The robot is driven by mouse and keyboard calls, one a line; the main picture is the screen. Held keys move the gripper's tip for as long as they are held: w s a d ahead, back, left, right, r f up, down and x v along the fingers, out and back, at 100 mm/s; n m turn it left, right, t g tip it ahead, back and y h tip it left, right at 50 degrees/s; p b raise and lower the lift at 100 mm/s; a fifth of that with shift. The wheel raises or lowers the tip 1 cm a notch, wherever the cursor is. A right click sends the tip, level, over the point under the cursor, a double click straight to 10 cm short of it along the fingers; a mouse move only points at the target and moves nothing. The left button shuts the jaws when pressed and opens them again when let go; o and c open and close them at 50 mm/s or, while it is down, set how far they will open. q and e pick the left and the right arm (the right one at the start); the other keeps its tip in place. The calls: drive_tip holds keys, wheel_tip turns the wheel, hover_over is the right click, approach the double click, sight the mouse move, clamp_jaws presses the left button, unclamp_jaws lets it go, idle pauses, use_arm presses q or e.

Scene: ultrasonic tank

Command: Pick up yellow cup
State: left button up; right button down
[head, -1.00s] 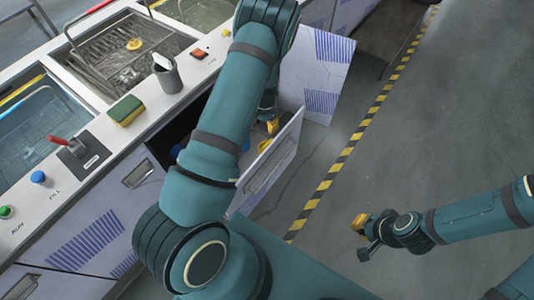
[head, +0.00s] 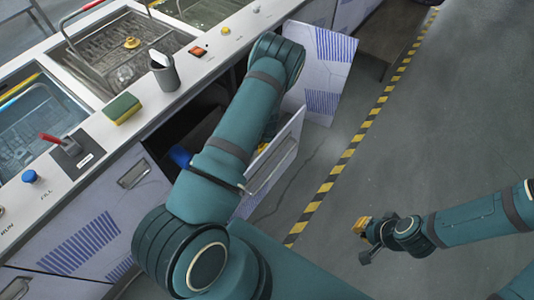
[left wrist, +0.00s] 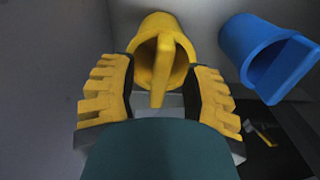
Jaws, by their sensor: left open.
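The yellow cup (left wrist: 150,30) shows at the top middle of the left wrist view, its open mouth and handle facing the camera. My left gripper (left wrist: 160,95) is open, with one yellow-padded finger on each side of the cup's handle. Whether the pads touch the cup cannot be told. In the head view my left arm reaches down into an open drawer and hides most of its inside; a bit of yellow (head: 263,147) shows there, cup or finger unclear. My right gripper (head: 366,232) hangs over the floor at the right, away from the drawer.
A blue cup (left wrist: 250,45) lies right of the yellow one. The drawer front (head: 275,160) stands out from the counter beside my left arm. A sponge (head: 122,108) and a grey cup (head: 164,75) are on the counter. The floor at right is clear.

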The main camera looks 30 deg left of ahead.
use_arm(q)
drive_tip(key=shift+c, duration=0.4)
clamp_jaws()
drive_tip(key=shift+r, duration=0.1)
